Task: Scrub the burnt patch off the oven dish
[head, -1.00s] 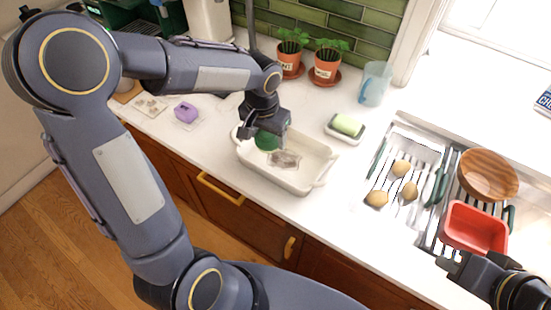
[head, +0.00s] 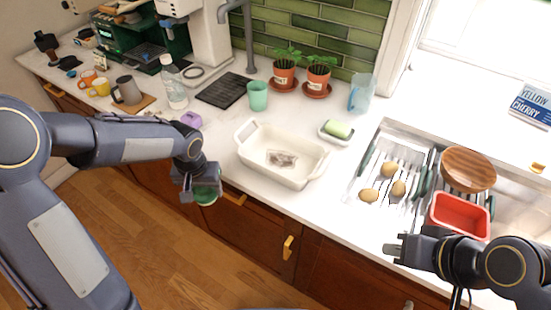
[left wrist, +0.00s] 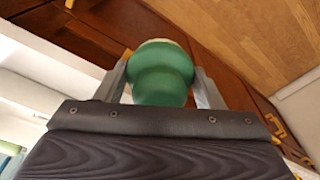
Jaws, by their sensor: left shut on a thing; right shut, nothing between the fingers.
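The cream oven dish (head: 312,172) stands on the white counter, with a dark brown-grey burnt patch (head: 282,160) on its floor. My left gripper (head: 200,188) is shut on a round green scrubber (head: 206,197), held off the counter's front edge, left of the dish and apart from it. In the left wrist view the scrubber (left wrist: 162,75) sits between the two fingers; its scrubbing face is not clearly visible. My right gripper (head: 396,249) is shut and empty in front of the sink rack.
A green sponge on a small dish (head: 334,136) stands right of the oven dish. A green cup (head: 257,96), potted plants and a clear pitcher (head: 361,93) stand behind.

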